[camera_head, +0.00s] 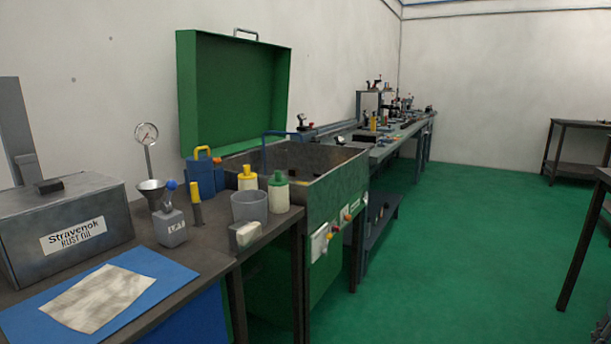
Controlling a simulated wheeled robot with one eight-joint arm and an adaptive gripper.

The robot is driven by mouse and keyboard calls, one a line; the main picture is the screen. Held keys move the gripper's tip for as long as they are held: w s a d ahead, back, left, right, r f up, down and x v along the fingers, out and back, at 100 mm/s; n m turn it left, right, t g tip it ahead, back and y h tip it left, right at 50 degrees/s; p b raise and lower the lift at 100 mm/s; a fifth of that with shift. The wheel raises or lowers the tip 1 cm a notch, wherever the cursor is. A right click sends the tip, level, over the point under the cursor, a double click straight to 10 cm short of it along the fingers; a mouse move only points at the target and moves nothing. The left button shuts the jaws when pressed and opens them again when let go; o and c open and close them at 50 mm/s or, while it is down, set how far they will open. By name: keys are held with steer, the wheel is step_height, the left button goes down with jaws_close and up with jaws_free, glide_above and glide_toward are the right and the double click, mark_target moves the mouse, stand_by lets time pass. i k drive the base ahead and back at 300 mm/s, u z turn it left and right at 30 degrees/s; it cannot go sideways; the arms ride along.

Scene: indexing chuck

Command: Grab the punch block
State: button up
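I cannot pick out the punch block with certainty in the head view. A small grey block-like item with a white label (172,228) stands on the near dark table (205,258), beside a grey funnel (151,188). A small pale block-shaped item (245,236) sits at that table's front edge, next to a grey cup (250,207). Many small items on the long far bench (385,148) are too small to tell apart. My gripper is not in view.
A grey box labelled Stravenok Rust Oil (70,232) and a blue mat with a stained sheet (165,268) lie at near left. A green parts washer (325,275) with a raised lid (235,90) stands beyond. The green floor (470,240) is open between the benches and right-hand tables.

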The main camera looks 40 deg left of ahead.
mark_target(295, 172)
steer(key=i, duration=2.15)
steer(key=u, duration=2.6)
steer(key=i, duration=1)
steer(key=z, duration=0.05)
